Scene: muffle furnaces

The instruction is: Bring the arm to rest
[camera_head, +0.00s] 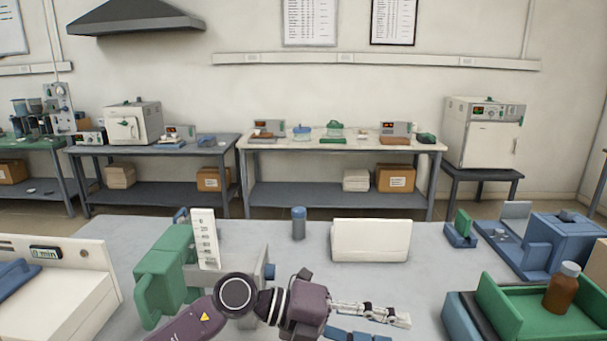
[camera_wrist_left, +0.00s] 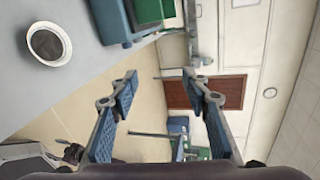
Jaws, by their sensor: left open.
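My left arm comes in from the lower left in the head view and reaches right, low over the near edge of the grey bench (camera_head: 300,262). My left gripper (camera_head: 385,324) points to the right, with its two fingers apart. The left wrist view shows the same gripper (camera_wrist_left: 160,80) open, with blue-padded fingers and nothing between them. Beyond the fingers are floor, wall and a brown door (camera_wrist_left: 212,92). My right gripper is in neither view.
A green and grey device (camera_head: 168,275) stands close behind my left arm. A white box (camera_head: 370,240) and a grey-blue bottle (camera_head: 298,223) stand further back. A green tray (camera_head: 540,325) with a brown bottle (camera_head: 562,288) is at right. The wrist view shows a white dish (camera_wrist_left: 62,60).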

